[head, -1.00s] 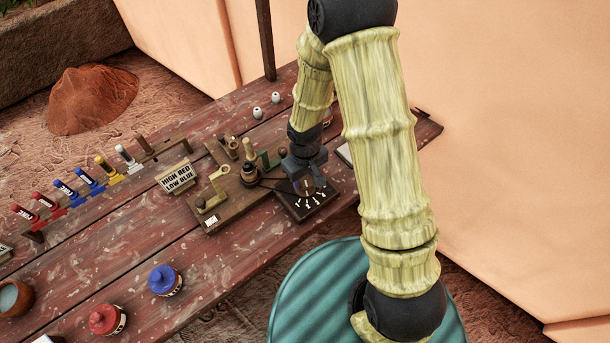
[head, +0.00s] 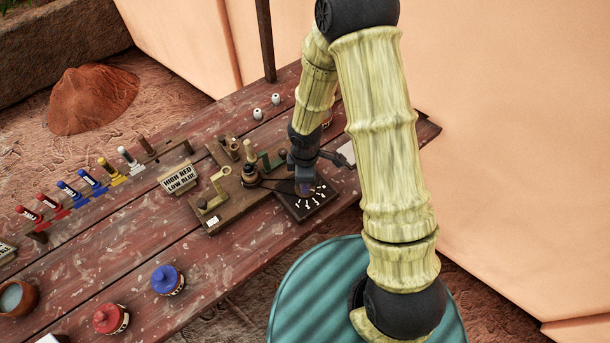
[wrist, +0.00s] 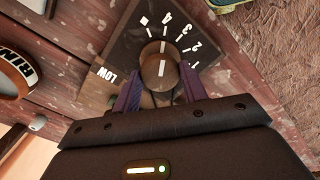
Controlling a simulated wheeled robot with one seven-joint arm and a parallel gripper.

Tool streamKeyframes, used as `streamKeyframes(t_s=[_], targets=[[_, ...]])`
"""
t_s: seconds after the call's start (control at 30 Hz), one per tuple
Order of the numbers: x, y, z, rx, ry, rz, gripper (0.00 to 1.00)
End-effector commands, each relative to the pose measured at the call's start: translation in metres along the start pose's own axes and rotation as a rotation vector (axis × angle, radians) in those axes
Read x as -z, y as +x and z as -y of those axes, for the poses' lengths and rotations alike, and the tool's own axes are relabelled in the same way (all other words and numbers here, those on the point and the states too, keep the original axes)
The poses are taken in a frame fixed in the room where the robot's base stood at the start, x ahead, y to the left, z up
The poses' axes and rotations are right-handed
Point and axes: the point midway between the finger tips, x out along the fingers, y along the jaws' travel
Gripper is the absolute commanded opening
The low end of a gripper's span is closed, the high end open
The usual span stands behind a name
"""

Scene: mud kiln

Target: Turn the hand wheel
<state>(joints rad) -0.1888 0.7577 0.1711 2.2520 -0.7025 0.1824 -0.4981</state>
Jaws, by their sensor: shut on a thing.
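The hand wheel (wrist: 158,70) is a small brown round knob with a white line, on a dark square dial plate (wrist: 118,50). The plate carries the word LOW, a diamond mark and white numbers. In the wrist view the white line points up near the 4. My gripper (wrist: 158,82) is shut on the wheel, with one purple finger on each side of it. In the head view my gripper (head: 304,186) is over the dial plate (head: 322,206) and hides most of the wheel.
A wooden fixture (head: 230,205) with posts stands just left of the dial. A sign (head: 179,178) reads HIGH RED LOW BLUE. Colored markers (head: 68,190) stand in a row at left. A blue jar (head: 166,280) and a red jar (head: 109,319) stand near the front edge.

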Motion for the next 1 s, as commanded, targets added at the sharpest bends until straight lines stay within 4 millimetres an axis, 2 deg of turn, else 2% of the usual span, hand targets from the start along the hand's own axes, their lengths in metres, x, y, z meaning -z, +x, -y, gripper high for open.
streamKeyframes(t_s=[0.5, 0.7, 1.0], targets=[[0.0011, -0.0016, -0.0010, -0.002, -0.446, -0.002, 0.20], [0.0012, -0.0013, -0.0014, -0.003, -0.540, -0.002, 0.20], [0.0012, -0.0008, -0.0015, -0.004, -0.582, -0.002, 0.20]])
